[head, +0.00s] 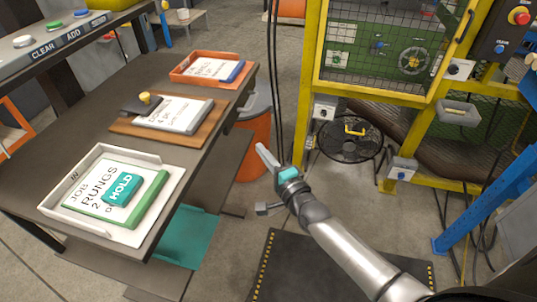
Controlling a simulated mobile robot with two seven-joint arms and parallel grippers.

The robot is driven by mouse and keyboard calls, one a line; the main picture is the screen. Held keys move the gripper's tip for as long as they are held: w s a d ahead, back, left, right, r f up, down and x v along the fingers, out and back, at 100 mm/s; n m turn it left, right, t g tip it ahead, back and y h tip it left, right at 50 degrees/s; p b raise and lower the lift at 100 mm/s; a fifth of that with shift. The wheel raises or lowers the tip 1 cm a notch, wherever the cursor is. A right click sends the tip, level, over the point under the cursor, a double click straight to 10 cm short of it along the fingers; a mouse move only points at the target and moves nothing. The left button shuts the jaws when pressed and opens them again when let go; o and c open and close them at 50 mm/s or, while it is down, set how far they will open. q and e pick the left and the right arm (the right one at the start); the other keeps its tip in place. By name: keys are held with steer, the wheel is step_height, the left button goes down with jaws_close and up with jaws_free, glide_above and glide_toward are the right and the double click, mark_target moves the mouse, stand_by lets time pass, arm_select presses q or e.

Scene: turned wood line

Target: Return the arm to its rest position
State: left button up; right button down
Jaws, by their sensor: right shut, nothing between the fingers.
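My right gripper (262,150) is shut and empty, held in the open air over the floor between the dark table and the yellow machine. Its arm, silver and grey, comes in from the lower right corner, with a teal band near the wrist. The gripper is to the right of the table edge and appears apart from everything around it. My left gripper and left arm are not in view.
The dark table (50,178) at left bears a white tray (158,212), a wooden clipboard (203,137) and an orange tray (178,72). An orange bin (254,138) stands beyond the gripper.

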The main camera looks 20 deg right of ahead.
steer(key=s+f+n+g, duration=0.35)
steer(key=s+f, duration=0.35)
steer(key=f, duration=0.3)
steer(key=s+f+n+g+h, duration=0.1)
steer(key=s+f+n+g, duration=0.25)
steer(key=s+f, duration=0.5)
steer(key=s+f+n+g, duration=0.2)
steer(key=s+f+n, duration=0.25)
steer(key=f, duration=0.65)
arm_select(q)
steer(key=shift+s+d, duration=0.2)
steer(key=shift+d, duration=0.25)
arm_select(e)
steer(key=s+f+n+g, duration=0.4)
steer(key=s+f, duration=0.1)
steer(key=s, duration=0.8)
steer(key=s+f+n+g+h, duration=0.1)
steer(key=s+f+n+g, duration=0.2)
steer(key=s, duration=1)
step_height(320, 180, down, 3)
steer(key=shift+a+f+n+g, duration=0.1)
steer(key=shift+a+n+g, duration=0.2)
steer(key=shift+n+g, duration=0.1)
